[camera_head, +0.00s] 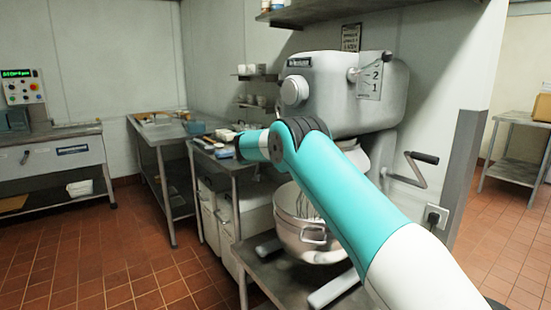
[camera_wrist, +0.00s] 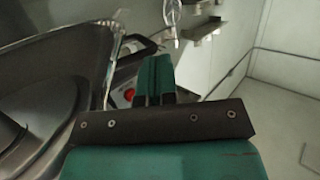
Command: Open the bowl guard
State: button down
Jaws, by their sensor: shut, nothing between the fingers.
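The mixer (camera_head: 345,95) is a large grey machine in the middle of the head view. Its steel bowl (camera_head: 300,225) with a wire whisk sits below the mixer head. A pale curved piece under the head, probably the bowl guard (camera_head: 355,157), shows only in part behind my arm. In the wrist view a curved, shiny, partly see-through rim fills the left side; I cannot tell for sure that it is the guard. My gripper (camera_wrist: 158,78) is shut and empty, its green fingers together just right of that rim. I cannot tell whether they touch it. My arm hides much of the bowl area.
A hand crank (camera_head: 415,170) sticks out right of the mixer. A red button (camera_wrist: 130,94) shows left of my fingers in the wrist view. Steel tables (camera_head: 165,135) stand to the left, and wall shelves (camera_head: 258,78) hang behind. The tiled floor at left is free.

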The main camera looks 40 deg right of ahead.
jog(key=s+a+r+n+y, duration=0.2)
jog(key=s+a+y, duration=0.15)
jog(key=a, duration=0.75)
jog(key=s+a+r+n+y, duration=0.25)
jog(key=s+a, duration=0.25)
jog(key=a, duration=0.5)
jog(key=s+a+n+g+y, duration=0.3)
jog(key=s+a+y, duration=0.1)
jog(key=s+a, duration=0.6)
jog(key=s+a+n+g+y+p, duration=0.1)
jog(key=s+a+n+g, duration=0.1)
jog(key=s, duration=1)
jog(key=s+a+f+n+g+y+p, duration=0.1)
jog(key=s+a+n+g+y, duration=0.1)
jog(key=s, duration=1)
jog(key=s+a+f+n+g+y+p, duration=0.1)
jog(key=s+a+n+g+y, duration=0.1)
jog(key=s, duration=1)
jog(key=a+n+g, duration=0.1)
jog(key=a+n, duration=0.1)
jog(key=shift+s+a+n+g, duration=0.15)
jog(key=shift+a+n+g, duration=0.1)
jog(key=shift+n+g, duration=0.15)
jog(key=shift+a, duration=0.1)
